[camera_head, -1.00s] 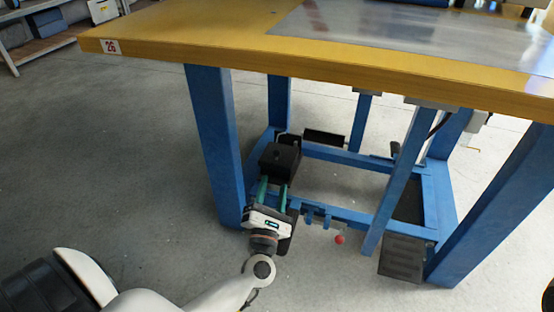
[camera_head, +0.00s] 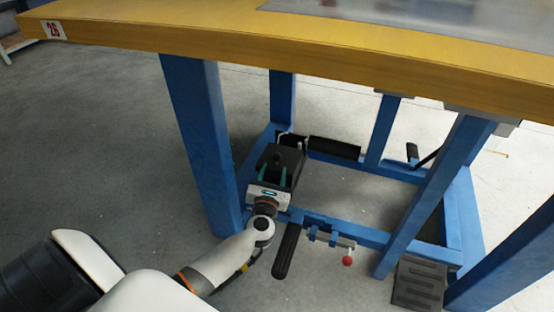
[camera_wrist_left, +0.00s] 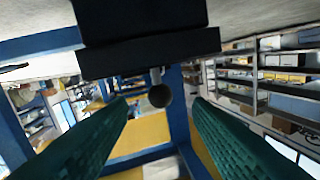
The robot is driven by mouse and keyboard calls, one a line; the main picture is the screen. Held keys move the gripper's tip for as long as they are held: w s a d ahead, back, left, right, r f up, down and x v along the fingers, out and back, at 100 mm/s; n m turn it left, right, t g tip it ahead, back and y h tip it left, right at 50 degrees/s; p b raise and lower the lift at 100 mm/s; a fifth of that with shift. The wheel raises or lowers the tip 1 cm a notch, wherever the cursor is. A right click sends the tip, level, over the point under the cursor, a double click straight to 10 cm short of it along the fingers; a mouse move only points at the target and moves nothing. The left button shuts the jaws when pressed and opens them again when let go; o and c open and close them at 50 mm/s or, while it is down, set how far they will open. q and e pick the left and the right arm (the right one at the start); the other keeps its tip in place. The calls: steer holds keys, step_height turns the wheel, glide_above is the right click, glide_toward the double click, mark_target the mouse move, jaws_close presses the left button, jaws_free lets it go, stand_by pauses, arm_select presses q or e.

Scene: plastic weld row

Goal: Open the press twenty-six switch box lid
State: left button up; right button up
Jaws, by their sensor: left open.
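The black switch box (camera_head: 289,158) sits low on the blue frame under the table marked 26. In the left wrist view its dark body (camera_wrist_left: 150,50) fills the top, and a round dark knob (camera_wrist_left: 160,96) on a short stem sticks out from it. My left gripper (camera_head: 269,172) is open at the near side of the box. In the left wrist view its two green fingers (camera_wrist_left: 160,112) stand apart, with the knob between them in the picture and nothing held. I cannot tell how deep the knob lies between them. The lid looks shut. My right gripper is out of view.
The yellow-edged table (camera_head: 300,50) overhangs the box. A blue leg (camera_head: 203,140) stands left of my gripper. A black bar (camera_head: 287,252), a red-ball lever (camera_head: 347,261) and a black foot pedal (camera_head: 418,284) are to the right. Floor at left is clear.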

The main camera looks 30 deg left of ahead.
mark_target(276, 161)
arm_select(q)
steer(key=b+x, duration=0.2)
steer(key=x, duration=0.4)
steer(key=shift+f, duration=0.15)
steer(key=shift+w+a, duration=0.2)
steer(key=shift+w, duration=0.15)
jaws_close()
